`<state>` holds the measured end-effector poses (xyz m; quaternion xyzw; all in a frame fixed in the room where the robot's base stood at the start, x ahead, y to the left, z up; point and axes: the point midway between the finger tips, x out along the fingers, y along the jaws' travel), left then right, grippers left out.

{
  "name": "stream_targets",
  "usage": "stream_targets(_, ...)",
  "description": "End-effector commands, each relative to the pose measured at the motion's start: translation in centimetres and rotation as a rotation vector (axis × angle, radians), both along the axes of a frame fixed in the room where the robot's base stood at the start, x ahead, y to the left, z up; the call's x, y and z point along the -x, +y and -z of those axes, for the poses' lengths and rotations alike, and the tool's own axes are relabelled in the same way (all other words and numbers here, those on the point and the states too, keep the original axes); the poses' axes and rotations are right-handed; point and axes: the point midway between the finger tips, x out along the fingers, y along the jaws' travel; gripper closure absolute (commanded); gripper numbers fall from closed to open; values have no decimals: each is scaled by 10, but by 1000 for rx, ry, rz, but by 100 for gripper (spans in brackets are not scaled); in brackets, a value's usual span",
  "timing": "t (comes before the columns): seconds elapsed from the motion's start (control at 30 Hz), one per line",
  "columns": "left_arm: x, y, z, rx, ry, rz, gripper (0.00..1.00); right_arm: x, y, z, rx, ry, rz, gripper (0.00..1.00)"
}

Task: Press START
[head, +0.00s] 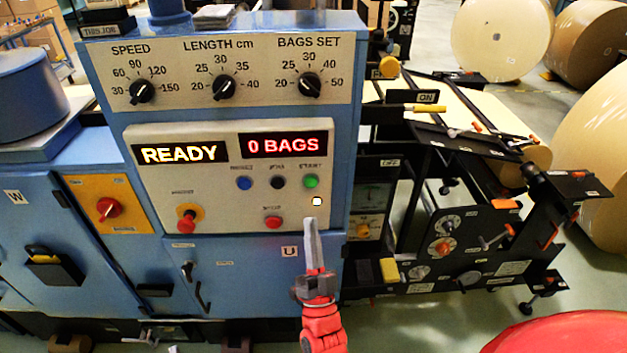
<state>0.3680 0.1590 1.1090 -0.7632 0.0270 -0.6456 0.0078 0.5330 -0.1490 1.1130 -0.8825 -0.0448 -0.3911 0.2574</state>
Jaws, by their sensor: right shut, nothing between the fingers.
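The blue machine's control panel (235,212) faces me. Its green button (310,182) sits at the right of the upper button row, under a small label that seems to read START. A blue button (244,183) and a black button (277,183) are to its left. My right gripper (310,222) is shut and empty, its fingertips pointing up just below the green button in the picture. I cannot tell how far they are from the panel. The displays read READY (180,153) and 0 BAGS (284,145). My left gripper is not in view.
A red button (273,222) is low on the panel, left of my fingertips. A red knob (187,220) is at the panel's lower left. Three black dials are above, including the bags dial (309,85). Black machine frames (470,240) stand at right.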

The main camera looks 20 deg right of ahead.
Motion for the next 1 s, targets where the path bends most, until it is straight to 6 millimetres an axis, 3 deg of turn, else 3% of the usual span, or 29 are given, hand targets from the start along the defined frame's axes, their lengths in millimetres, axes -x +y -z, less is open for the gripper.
stream_targets(0.27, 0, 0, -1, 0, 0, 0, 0, -8, -2, 0, 1, 0, 1, 100)
stream_targets(0.67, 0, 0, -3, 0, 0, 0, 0, -56, -17, -1, 3, -2, 3, 100)
stream_targets(0.8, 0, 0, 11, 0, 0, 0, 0, -73, -21, 4, 1, -2, 3, 100)
stream_targets(1.0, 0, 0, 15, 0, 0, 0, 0, -84, -25, 0, 0, -2, 2, 100)
